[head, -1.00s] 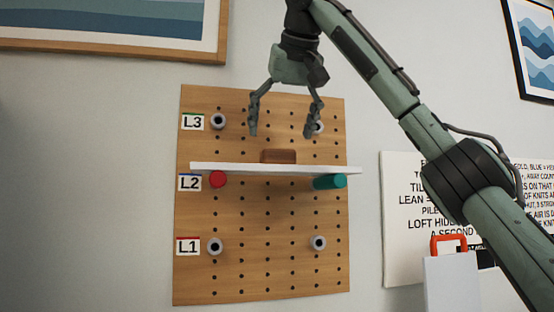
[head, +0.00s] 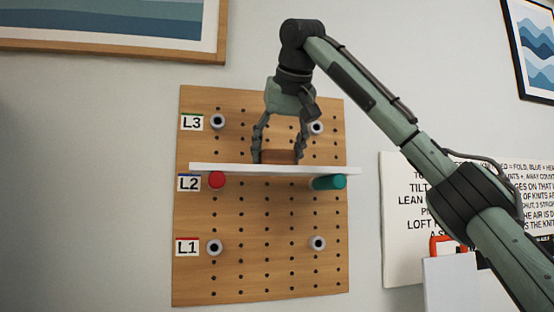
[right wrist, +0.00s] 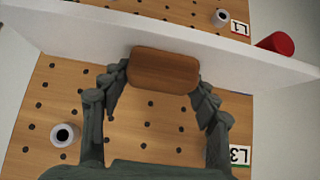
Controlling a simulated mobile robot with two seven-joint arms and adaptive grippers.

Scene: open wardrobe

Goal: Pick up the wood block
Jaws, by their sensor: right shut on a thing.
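The wood block (head: 279,157) is a small brown block on the white shelf (head: 240,169) at the L2 level of the pegboard. My right gripper (head: 279,156) reaches down from above with its fingers on either side of the block, shut on it. In the right wrist view the block (right wrist: 164,71) lies between the fingertips, against the white shelf (right wrist: 230,57). I cannot tell any gap between block and shelf. My left gripper is not in view.
A red peg (head: 216,180) and a teal peg (head: 328,183) sit under the shelf. Grey pegs show at L3 (head: 218,121) and L1 (head: 214,247). A text poster (head: 402,230) and a white panel with an orange handle (head: 450,284) stand at the right.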

